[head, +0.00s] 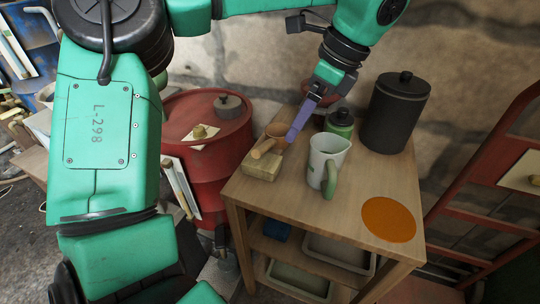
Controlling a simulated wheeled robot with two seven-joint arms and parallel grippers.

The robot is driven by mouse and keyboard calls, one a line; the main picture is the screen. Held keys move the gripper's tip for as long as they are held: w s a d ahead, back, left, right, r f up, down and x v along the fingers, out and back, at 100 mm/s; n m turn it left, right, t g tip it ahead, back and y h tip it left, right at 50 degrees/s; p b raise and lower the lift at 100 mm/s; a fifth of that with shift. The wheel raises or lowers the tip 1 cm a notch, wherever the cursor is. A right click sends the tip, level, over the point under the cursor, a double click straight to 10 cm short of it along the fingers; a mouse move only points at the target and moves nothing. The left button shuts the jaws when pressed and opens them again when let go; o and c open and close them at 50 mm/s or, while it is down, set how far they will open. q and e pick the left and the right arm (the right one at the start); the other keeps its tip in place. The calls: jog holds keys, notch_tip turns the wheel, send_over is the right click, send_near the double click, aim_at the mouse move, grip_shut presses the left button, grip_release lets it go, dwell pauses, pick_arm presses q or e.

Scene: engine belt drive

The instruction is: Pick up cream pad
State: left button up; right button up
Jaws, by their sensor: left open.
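No thing in the head view is clearly marked as the cream pad. A pale tan block (262,165) lies at the left edge of the wooden table, with a wooden handle-like piece (263,149) over it. A flat cream square (202,134) lies on the red drum, with a small brass-coloured knob on it. I cannot tell which of these is the pad. My left gripper (294,131) is open and points down over the table's back left, above and right of the tan block. It appears nearly edge-on. My right gripper is not in view.
A white pitcher with a green handle (325,163), a green jar (340,122) and a dark canister (396,113) stand on the table (290,205). An orange disc (388,219) lies front right. The table's front left is clear.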

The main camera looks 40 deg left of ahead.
pick_arm(q)
jog(key=b, duration=0.2)
send_near(270, 161)
jog(key=f, duration=0.1)
jog(key=b+x, duration=0.1)
jog(key=x, duration=0.8)
jog(key=shift+s+a, duration=0.1)
jog(key=shift+a, duration=0.1)
jog(key=c, duration=1)
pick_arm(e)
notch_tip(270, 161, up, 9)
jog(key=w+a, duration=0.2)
pick_arm(q)
jog(key=shift+r, duration=0.15)
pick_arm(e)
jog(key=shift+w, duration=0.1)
pick_arm(q)
jog(key=s+d, duration=0.3)
jog(key=s, duration=0.5)
jog(key=s+d+b, duration=0.1)
jog(key=s+d, duration=0.2)
jog(key=s, duration=0.6)
jog(key=o, duration=0.7)
jog(key=c, duration=0.7)
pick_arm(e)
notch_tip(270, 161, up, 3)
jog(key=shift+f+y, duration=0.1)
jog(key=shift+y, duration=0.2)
